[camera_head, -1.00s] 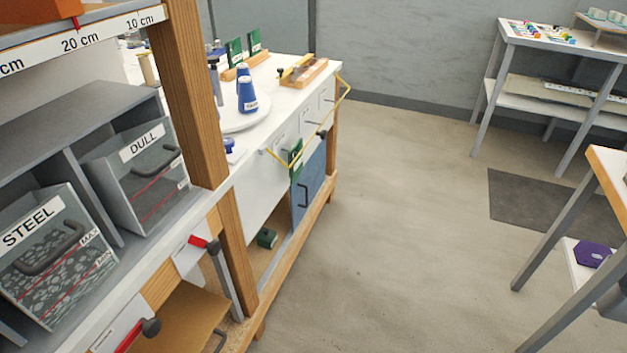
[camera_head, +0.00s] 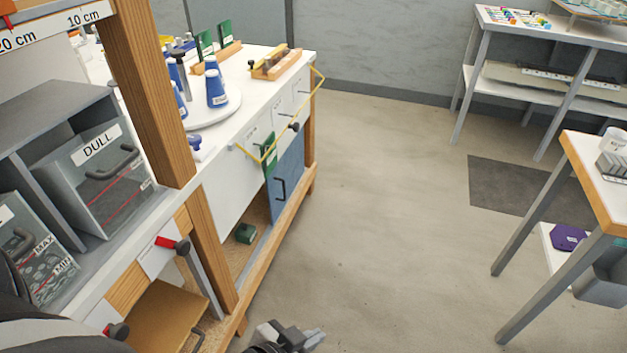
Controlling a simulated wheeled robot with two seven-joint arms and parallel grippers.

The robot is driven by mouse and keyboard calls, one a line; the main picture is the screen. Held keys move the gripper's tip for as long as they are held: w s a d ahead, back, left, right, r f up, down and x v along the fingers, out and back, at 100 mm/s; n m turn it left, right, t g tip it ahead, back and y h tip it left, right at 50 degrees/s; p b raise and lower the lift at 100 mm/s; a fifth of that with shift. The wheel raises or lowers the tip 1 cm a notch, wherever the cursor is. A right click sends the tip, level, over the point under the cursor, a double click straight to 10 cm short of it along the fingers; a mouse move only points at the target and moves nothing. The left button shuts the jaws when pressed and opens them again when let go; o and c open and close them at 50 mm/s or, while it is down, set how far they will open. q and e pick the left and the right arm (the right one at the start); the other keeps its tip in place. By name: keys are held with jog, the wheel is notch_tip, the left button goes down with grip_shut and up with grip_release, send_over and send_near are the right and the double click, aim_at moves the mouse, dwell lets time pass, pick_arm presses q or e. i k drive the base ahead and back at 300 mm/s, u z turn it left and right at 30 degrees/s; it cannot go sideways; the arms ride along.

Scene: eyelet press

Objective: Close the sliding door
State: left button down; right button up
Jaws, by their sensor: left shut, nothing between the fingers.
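The blue sliding door (camera_head: 289,178) with a dark vertical handle (camera_head: 280,189) stands at the far right end of the low cabinet under the white worktop. To its left the cabinet is open, and a small dark green object (camera_head: 245,233) lies inside on the wooden floor. My left gripper (camera_head: 312,337) shows at the bottom edge, in front of the bench, shut and empty. It is well apart from the door and its handle. My right gripper is not in view.
A wooden post (camera_head: 150,90) and grey bins (camera_head: 108,175) stand at left. A table (camera_head: 590,180) stands at right.

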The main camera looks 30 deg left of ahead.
aim_at(281, 183)
jog(key=i, duration=3.4)
jog(key=u, duration=2.2)
